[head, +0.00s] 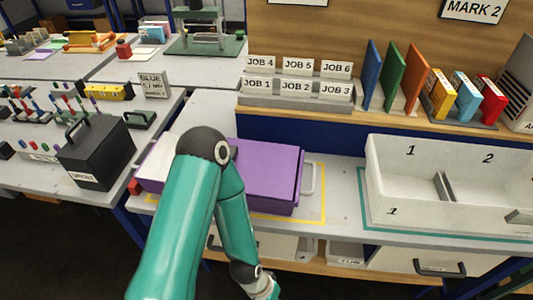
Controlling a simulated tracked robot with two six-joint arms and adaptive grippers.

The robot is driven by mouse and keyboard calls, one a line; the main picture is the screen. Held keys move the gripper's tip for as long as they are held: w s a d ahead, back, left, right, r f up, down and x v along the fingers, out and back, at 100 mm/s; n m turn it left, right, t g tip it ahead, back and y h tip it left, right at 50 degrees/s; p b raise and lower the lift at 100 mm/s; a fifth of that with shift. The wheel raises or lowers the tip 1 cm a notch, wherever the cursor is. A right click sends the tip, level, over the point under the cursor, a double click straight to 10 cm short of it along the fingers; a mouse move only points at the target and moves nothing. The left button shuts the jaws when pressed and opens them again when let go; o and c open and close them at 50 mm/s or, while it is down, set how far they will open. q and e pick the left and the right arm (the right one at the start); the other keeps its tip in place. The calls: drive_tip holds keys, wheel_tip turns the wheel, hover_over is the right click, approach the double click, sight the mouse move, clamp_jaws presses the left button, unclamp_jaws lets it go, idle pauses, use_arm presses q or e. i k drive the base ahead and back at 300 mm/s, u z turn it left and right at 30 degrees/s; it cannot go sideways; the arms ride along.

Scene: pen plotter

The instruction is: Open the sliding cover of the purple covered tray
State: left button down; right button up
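The purple covered tray (265,170) lies on the workbench inside a yellow outlined area. A pale handle (309,178) stands at its right end. Its left part is behind my teal arm, and a pale flat surface shows left of the arm; I cannot tell whether this is part of the tray. I cannot tell how far the cover is open. The arm rises from the bottom, bends at a dark elbow in front of the tray and runs down to its wrist at the bottom edge. No gripper fingers are in view.
A white divided bin (390,208) stands right of the tray. A black box (95,150) with a handle sits on the left bench. Behind are a job-card rack (297,88) and upright coloured boards. A small red block (135,187) lies left of the tray.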

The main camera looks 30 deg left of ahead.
sight(268, 169)
drive_tip(key=z, duration=0.4)
drive_tip(key=i, duration=0.2)
drive_tip(key=u, duration=3)
drive_tip(key=k, duration=0.35)
drive_tip(key=z, duration=0.15)
